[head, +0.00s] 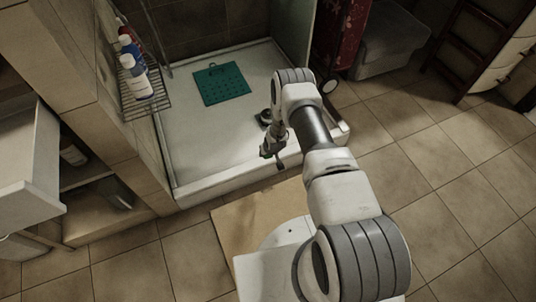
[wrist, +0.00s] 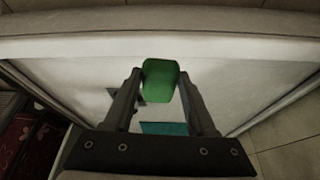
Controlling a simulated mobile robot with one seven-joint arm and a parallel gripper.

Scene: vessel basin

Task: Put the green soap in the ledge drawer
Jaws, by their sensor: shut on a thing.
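The green soap (wrist: 160,80) is a small rounded block between the two fingertips of my gripper (wrist: 160,76) in the wrist view. The fingers are closed against its sides. In the head view my gripper (head: 271,150) hangs over the front part of the white shower tray, and the soap cannot be clearly made out there. A white drawer-like box (head: 28,160) juts out at the left edge of the head view, well to the left of my gripper. Its inside is mostly out of view, and I cannot tell for sure that it is the ledge drawer.
The shower tray (head: 185,150) has a raised rim and a green mat (head: 222,84). A wire rack (head: 150,98) with bottles sticks out from the tiled wall. Low shelves (head: 95,215) stand below the white box. A brown mat (head: 235,225) lies on open tiled floor.

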